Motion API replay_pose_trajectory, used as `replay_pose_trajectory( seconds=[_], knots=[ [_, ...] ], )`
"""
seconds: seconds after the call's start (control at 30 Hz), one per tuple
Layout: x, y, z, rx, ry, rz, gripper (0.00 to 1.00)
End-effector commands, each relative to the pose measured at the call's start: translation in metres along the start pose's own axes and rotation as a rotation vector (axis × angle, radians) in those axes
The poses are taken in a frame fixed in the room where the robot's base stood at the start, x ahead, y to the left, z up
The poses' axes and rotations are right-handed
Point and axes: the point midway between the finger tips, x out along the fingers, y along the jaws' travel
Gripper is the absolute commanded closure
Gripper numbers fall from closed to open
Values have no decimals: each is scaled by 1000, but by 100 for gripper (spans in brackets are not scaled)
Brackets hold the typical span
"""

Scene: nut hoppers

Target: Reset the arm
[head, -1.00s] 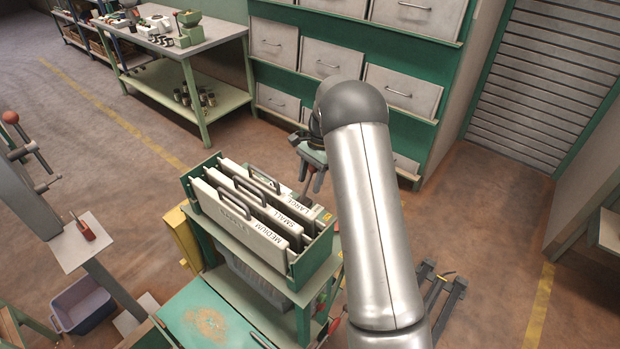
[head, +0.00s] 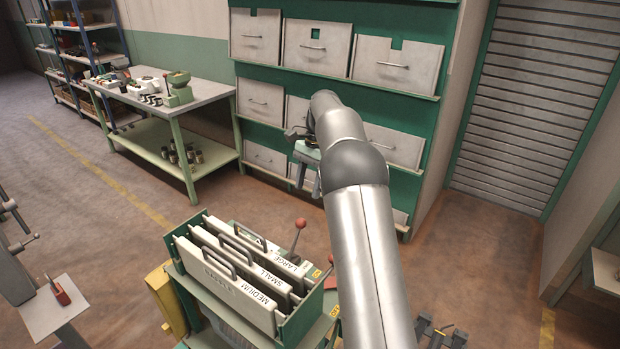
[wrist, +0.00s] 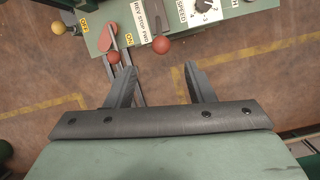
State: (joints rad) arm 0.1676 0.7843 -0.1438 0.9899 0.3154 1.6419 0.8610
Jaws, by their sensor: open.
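My gripper (head: 308,178) hangs at the end of my raised arm, in front of the drawer cabinet and above and behind the panel rack. In the wrist view its two dark fingers (wrist: 157,88) are apart with nothing between them. Below them are the brown floor and a green control panel (wrist: 180,22). The panel has a red-ball lever (wrist: 161,45), a speed dial (wrist: 203,10) and ON and OFF labels. My arm hides part of the cabinet and the area right of the rack.
A green rack (head: 300,322) holds panels marked MEDIUM (head: 215,283), SMALL and LARGE. The green cabinet (head: 270,82) with grey drawers stands behind my gripper. A workbench (head: 190,103) stands back left. A shutter (head: 525,110) is at the right. Floor between bench and rack is open.

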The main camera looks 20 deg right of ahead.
Motion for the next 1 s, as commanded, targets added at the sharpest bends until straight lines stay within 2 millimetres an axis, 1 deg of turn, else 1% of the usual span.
replay_pose_trajectory(
  seconds=[0.03,0.1,0.2,0.73,0.77,0.87,0.97,1.0],
  knots=[
    [-7,-1,0,-1,1,-1,51],
    [-14,0,0,-1,0,-1,51],
    [-20,0,0,-1,0,0,51],
    [-22,1,3,-8,2,-2,51],
    [-23,3,5,-15,4,-3,51],
    [-29,14,22,-70,21,-13,51],
    [-34,37,51,-174,55,-23,51],
    [-34,50,65,-227,74,-25,51]
  ],
)
